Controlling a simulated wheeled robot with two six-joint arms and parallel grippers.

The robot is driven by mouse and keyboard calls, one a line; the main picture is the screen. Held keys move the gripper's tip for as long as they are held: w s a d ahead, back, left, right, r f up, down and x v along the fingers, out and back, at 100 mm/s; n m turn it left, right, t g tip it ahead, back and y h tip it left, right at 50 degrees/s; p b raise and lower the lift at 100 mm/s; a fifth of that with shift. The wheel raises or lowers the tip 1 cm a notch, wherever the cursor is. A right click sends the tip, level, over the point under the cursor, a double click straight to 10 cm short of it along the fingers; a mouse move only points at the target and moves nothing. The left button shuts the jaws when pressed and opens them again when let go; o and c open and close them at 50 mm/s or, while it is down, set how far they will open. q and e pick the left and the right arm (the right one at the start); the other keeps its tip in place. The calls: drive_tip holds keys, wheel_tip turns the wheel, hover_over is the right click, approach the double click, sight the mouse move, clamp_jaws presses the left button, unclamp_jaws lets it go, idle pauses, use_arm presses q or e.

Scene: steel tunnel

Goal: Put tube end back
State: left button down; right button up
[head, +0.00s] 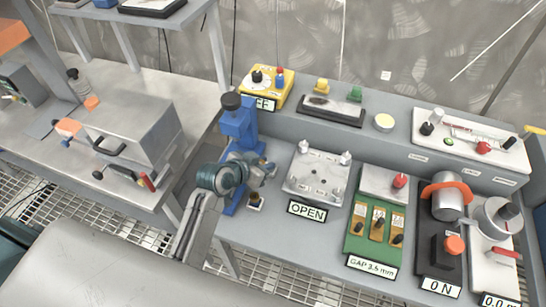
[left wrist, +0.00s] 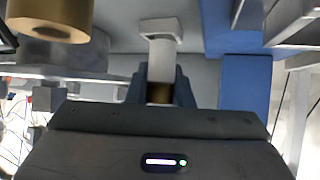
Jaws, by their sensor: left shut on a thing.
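My left gripper (head: 264,172) reaches in beside the blue stand (head: 238,124) with the black top knob. In the left wrist view its dark fingers (left wrist: 160,90) are closed on a small part with a pale grey neck (left wrist: 160,48) and a brass-coloured band (left wrist: 159,93); I take this for the tube end. In the head view the held part is too small and covered to make out. A small dark and brass-coloured piece (head: 255,201) shows just below the gripper, by the stand's base. My right gripper is not in view.
Right of the stand is a metal plate fixture (head: 318,176) with an "OPEN" sign (head: 307,210). Further right are a green gauge board (head: 366,237) and a unit labelled "0 N" (head: 440,286). A yellow box (head: 268,88) stands behind. A brass cylinder (left wrist: 48,18) is at the wrist view's upper left.

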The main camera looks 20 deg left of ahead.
use_arm(q)
drive_tip(key=shift+f, duration=0.25)
drive_tip(key=w, duration=0.1)
drive_tip(key=w+d+p, duration=0.1)
drive_tip(key=w+p, duration=0.1)
drive_tip(key=shift+w+d+r, duration=0.2)
drive_tip(key=shift+w+d, duration=0.05)
drive_tip(key=shift+d, duration=0.05)
drive_tip(key=shift+f, duration=0.85)
drive_tip(key=shift+f, duration=0.6)
